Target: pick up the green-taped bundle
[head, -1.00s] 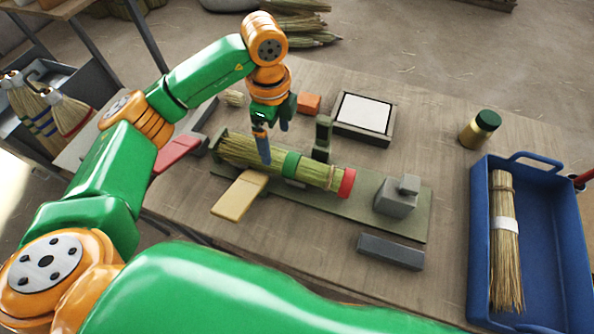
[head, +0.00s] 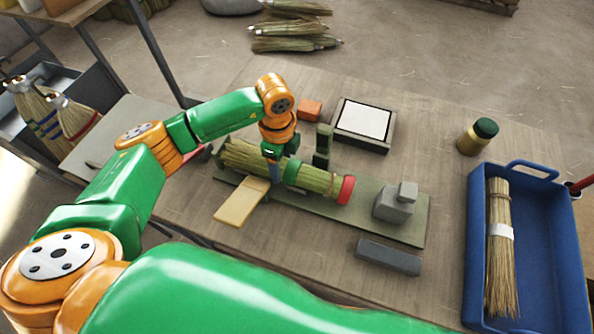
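The green-taped bundle (head: 320,181) is a straw bundle with a green band near its middle and a red band at its right end. It lies slantwise on the green board (head: 405,230) on the bench. My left gripper (head: 280,166) is down at the bundle, just left of the green band. My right gripper is not in view.
A dark green post (head: 323,145) stands just behind the bundle. A tan block (head: 240,202) lies in front, and a grey stepped block (head: 394,204) is to the right. A blue tray (head: 477,260) holds a white-banded bundle. A jar (head: 477,137) stands near the tray.

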